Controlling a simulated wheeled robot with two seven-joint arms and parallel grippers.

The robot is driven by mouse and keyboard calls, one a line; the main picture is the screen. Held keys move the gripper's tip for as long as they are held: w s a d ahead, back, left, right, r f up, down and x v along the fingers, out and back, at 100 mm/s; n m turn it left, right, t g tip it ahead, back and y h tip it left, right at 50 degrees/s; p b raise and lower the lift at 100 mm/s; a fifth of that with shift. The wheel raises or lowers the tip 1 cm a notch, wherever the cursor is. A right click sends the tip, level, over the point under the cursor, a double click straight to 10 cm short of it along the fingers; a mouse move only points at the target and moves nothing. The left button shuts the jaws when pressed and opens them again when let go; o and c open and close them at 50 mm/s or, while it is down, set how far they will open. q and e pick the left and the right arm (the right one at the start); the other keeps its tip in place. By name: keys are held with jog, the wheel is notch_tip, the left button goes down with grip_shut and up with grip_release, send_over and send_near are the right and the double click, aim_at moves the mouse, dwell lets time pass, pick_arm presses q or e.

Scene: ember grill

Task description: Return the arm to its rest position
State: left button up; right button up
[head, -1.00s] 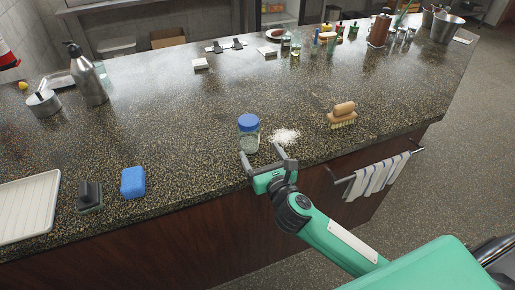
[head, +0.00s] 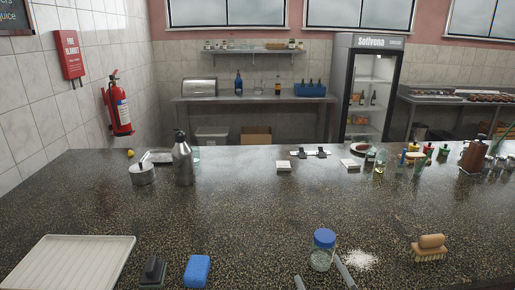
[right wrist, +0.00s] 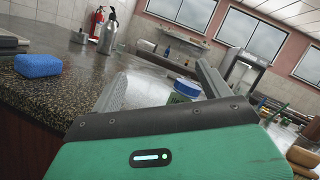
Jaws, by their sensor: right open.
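My right gripper (head: 322,279) shows only its two fingertips at the bottom edge of the head view. It is open, just on the near side of a glass jar with a blue lid (head: 322,250). The jar stands upright on the dark speckled counter (head: 230,225). In the right wrist view the open fingers (right wrist: 160,82) spread with nothing held, and the jar (right wrist: 187,88) shows beyond them, partly covered by the right finger. The rest of my right arm is outside the head view. My left gripper is not in view.
A white powder pile (head: 358,259) lies right of the jar, and a wooden brush (head: 430,249) further right. A blue sponge (head: 197,270), a dark block (head: 153,271) and a white tray (head: 70,262) lie to the left. The counter's middle is clear.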

jog(key=s+a+f+n+g+y, duration=0.3)
jog(key=s+a+n+g, duration=0.15)
jog(key=n, duration=0.65)
jog(key=s+a+f+n+g+y, duration=0.35)
jog(key=s+n+g, duration=0.2)
jog(key=n, duration=0.55)
jog(key=s+d+f+n+g+h, duration=0.65)
jog(key=s+d+f+h, duration=0.65)
jog(key=d+f, duration=0.3)
notch_tip(320, 180, down, 29)
jog(key=g, duration=0.2)
jog(key=s+d+f, duration=0.1)
jog(key=s+f, duration=0.9)
jog(key=s+d+f, duration=0.2)
jog(key=s+f, duration=0.8)
jog(key=shift+d+f+g, duration=0.15)
jog(key=shift+d+g, duration=0.1)
jog(key=shift+g, duration=0.2)
